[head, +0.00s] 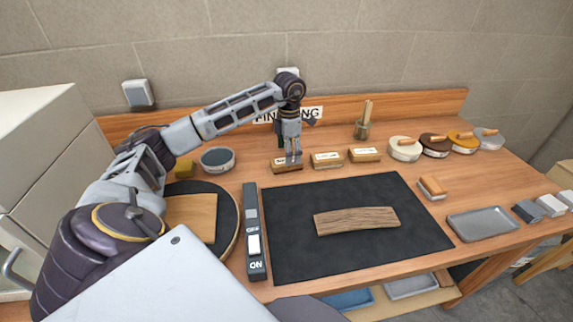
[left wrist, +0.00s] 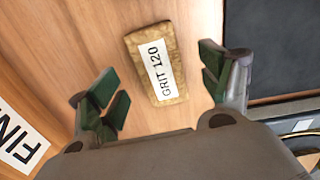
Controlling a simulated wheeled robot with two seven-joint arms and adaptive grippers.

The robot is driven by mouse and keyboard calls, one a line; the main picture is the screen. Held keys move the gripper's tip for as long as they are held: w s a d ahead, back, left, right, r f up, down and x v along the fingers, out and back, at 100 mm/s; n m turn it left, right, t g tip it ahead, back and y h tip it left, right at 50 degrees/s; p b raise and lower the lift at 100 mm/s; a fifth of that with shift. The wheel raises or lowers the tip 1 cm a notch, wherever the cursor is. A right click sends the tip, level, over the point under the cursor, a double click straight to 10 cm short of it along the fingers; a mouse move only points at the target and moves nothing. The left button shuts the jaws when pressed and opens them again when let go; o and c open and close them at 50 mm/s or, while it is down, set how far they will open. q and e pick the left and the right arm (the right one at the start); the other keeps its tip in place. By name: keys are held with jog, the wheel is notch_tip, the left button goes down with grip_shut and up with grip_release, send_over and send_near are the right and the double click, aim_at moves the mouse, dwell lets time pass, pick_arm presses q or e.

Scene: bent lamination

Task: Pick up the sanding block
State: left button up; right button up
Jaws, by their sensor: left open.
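A tan sanding block (left wrist: 156,66) labelled "GRIT 120" lies on the wooden bench in the left wrist view. It sits between the two green-padded fingers of my left gripper (left wrist: 162,84), apart from both. In the head view my left gripper (head: 290,157) points down over the leftmost labelled block (head: 284,168), partly hiding its label. The gripper is open and empty. Two similar labelled blocks, one in the middle (head: 327,160) and one at right (head: 364,155), lie in the same row. My right gripper is not in view.
A dark mat (head: 290,255) carries a curved wooden piece (head: 357,220). A switch bar (head: 252,225) lies left of it. A brush pot (head: 362,131) and several round handled pads (head: 405,148) stand behind. A block with a wooden top (head: 432,187) and a grey tray (head: 482,223) are at right.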

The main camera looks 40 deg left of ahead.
pick_arm(q)
notch_tip(320, 180, down, 3)
jog(key=shift+a, duration=0.1)
jog(key=shift+f, duration=0.55)
jog(key=shift+c, duration=0.3)
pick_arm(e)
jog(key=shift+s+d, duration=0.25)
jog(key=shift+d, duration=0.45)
pick_arm(q)
jog(key=shift+c, duration=1.3)
jog(key=c, duration=0.8)
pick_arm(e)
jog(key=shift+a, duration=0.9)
pick_arm(q)
jog(key=shift+r, duration=0.1)
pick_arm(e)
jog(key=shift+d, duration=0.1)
